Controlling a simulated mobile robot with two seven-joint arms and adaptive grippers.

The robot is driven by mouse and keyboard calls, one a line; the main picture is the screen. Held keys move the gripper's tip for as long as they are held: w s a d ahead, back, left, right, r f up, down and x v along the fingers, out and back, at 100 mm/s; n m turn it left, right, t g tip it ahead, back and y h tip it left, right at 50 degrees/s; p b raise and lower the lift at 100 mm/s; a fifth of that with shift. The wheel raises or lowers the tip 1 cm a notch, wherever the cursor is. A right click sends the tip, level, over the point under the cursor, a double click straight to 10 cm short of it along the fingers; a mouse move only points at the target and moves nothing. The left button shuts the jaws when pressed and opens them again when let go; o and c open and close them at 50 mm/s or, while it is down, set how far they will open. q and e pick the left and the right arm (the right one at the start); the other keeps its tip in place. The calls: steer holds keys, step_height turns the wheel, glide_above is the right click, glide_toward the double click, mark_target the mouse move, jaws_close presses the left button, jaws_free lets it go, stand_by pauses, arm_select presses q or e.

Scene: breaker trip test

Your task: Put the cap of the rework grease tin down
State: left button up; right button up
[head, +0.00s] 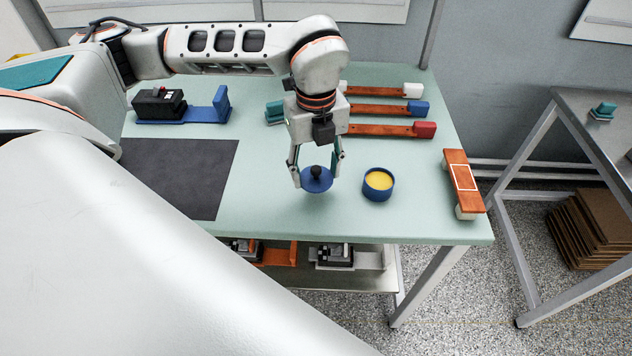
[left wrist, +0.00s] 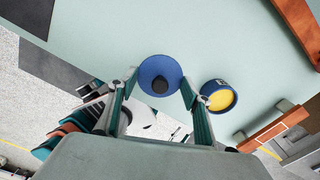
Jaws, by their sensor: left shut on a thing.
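The cap of the rework grease tin is a blue disc with a black knob (head: 316,184); it also shows in the left wrist view (left wrist: 160,70). My left gripper (head: 316,180) points down with its two fingers on either side of the cap and is shut on it. The cap is over the light green table; I cannot tell whether it touches the top. The open blue tin (head: 379,190) with yellow grease stands just right of the cap, apart from it, and also shows in the left wrist view (left wrist: 219,110). My right gripper is not in view.
A dark mat (head: 190,175) lies left of the cap. An orange block with white ends (head: 463,186) lies near the right edge. Bars with white, blue and red ends (head: 385,110) lie behind. A black breaker on a blue base (head: 160,104) is at the back left. Table around the cap is bare.

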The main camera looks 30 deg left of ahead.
mark_target(316, 178)
arm_select(q)
steer(key=shift+f, duration=2.2)
steer(key=shift+f, duration=0.15)
steer(key=o, duration=0.9)
step_height(316, 178, up, 12)
steer(key=shift+r, duration=0.15)
